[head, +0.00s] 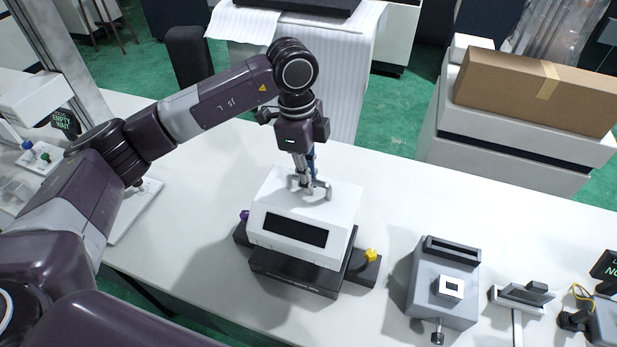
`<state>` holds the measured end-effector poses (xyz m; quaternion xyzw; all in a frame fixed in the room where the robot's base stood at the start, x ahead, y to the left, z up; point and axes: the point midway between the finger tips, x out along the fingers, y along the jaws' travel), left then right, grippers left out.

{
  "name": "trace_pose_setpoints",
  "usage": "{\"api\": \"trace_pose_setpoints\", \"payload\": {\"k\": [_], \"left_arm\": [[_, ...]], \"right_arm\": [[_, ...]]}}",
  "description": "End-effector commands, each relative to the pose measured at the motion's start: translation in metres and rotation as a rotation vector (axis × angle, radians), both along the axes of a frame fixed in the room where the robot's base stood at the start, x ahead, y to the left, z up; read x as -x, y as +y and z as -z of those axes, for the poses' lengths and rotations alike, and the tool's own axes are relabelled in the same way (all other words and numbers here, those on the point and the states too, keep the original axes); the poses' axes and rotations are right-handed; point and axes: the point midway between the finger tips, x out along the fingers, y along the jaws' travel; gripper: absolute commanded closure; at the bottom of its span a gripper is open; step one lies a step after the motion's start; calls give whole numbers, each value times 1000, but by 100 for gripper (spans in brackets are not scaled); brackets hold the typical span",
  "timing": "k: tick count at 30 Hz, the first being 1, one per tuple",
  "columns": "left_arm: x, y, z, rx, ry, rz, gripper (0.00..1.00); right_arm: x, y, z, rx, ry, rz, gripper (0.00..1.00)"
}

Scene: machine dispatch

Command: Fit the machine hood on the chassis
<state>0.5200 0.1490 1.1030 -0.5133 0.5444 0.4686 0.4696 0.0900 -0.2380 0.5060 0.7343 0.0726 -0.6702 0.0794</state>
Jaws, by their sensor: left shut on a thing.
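The machine hood (304,216) is a white box with a dark window in its sloped front and a grey handle on top. It is over the dark chassis (294,277) in the middle of the table. I cannot tell whether it is fully seated or slightly above the chassis. My left gripper (304,183) points down and is shut on the hood's handle (321,187). A purple knob (244,215) shows at the left of the chassis and a yellow knob (371,255) at the right. My right gripper is not in view.
A grey fixture (441,283) with a front knob stands on the white table (200,228) to the right. A small stand (522,297) is beyond it. A cardboard box (537,90) rests on a cabinet behind.

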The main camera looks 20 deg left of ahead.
Motion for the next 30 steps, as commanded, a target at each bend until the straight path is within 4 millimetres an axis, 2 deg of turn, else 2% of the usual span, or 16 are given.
{"api": "trace_pose_setpoints", "payload": {"k": [3, 12, 30], "left_arm": [[0, 0, 13, 2, -2, 0, 100], [0, 0, 37, 1, -2, 0, 100], [-1, 0, 41, 1, -2, 0, 100]], "right_arm": [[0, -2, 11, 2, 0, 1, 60], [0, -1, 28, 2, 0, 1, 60], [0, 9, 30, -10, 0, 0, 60]]}}
